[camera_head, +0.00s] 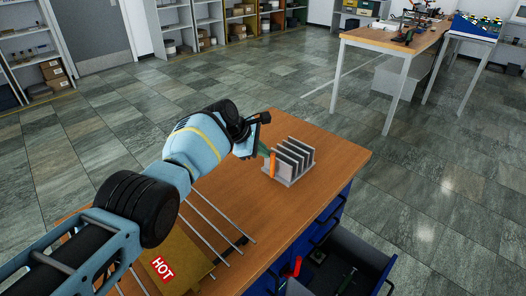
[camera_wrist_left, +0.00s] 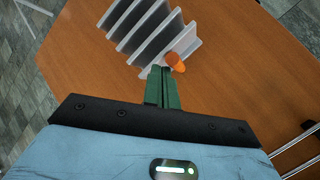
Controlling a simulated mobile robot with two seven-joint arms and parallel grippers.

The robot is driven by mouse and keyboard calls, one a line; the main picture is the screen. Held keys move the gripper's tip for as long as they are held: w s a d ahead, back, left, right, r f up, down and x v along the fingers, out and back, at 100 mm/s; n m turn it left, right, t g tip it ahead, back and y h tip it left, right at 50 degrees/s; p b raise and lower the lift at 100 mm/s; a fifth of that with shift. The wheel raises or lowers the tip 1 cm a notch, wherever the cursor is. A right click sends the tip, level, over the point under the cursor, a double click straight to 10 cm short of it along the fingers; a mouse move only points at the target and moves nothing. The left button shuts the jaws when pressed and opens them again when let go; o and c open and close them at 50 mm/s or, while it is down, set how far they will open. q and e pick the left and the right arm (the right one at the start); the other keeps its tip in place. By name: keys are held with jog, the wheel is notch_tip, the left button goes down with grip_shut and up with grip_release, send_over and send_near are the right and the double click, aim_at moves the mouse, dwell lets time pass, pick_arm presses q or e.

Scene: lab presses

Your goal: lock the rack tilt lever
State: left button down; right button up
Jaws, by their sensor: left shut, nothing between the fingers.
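The grey rack (camera_head: 296,166) with several upright fins stands on the wooden bench. An orange lever (camera_head: 272,164) stands upright at the rack's left side, and its rounded orange end also shows in the left wrist view (camera_wrist_left: 175,62). My left gripper (camera_head: 264,150) has green fingers closed together and empty. In the left wrist view the fingertips (camera_wrist_left: 161,72) are right beside the orange end, on its left, and close to the rack's edge (camera_wrist_left: 150,35). I cannot tell whether they touch the lever. My right gripper is not in view.
The wooden bench top (camera_head: 335,150) is clear right of the rack. A brown plate with a red HOT label (camera_head: 163,268) and metal rods (camera_head: 215,225) lie at the near left. An open drawer (camera_head: 345,262) juts out at the lower right. A second table (camera_head: 395,38) stands behind.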

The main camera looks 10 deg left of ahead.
pick_arm(q)
jog(key=shift+r, duration=0.15)
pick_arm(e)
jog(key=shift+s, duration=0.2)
pick_arm(q)
jog(key=shift+r+p, duration=0.3)
jog(key=shift+r, duration=0.45)
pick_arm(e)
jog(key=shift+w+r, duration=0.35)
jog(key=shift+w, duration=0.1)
